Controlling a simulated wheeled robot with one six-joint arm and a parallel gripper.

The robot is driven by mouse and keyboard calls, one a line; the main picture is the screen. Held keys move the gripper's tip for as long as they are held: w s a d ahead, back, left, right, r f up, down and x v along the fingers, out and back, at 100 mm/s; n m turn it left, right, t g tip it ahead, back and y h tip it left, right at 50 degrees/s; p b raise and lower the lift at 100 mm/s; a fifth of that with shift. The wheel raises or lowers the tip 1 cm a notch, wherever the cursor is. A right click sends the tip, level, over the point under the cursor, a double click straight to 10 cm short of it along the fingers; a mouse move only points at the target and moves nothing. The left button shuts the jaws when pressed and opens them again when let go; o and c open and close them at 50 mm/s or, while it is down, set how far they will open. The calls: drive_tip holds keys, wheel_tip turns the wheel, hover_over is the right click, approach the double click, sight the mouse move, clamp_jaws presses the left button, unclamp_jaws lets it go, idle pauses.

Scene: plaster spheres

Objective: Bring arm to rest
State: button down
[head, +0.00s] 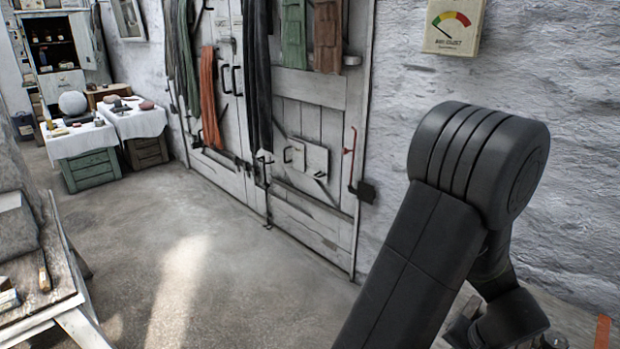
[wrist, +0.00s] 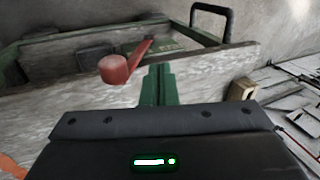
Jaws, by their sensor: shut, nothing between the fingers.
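My arm (head: 440,210) fills the right of the head view, a thick dark link rising to a rounded joint and bending back down behind it. Its lower end is partly hidden behind the link and cut by the frame edge. My gripper (wrist: 165,122) shows in the wrist view as a dark block with a lit green indicator across the bottom. It is shut and holds nothing. A red pipe-shaped object (wrist: 120,68) shows at the crate's edge.
A rough plaster wall (head: 560,130) with a gauge (head: 454,27) stands behind my arm. A grey door (head: 310,130) hung with cloths is in the middle. White-covered tables (head: 75,142) with a pale sphere (head: 72,103) are far left. A workbench (head: 40,310) is near left. The floor between is clear.

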drive_tip(key=w+a+f+g+h+b, duration=0.2)
drive_tip(key=w+a+g+h, duration=0.3)
drive_tip(key=w+a, duration=0.4)
drive_tip(key=shift+w+a+g+b, duration=0.4)
drive_tip(key=shift+w+g, duration=0.3)
drive_tip(key=shift+w, duration=0.5)
idle(0.3)
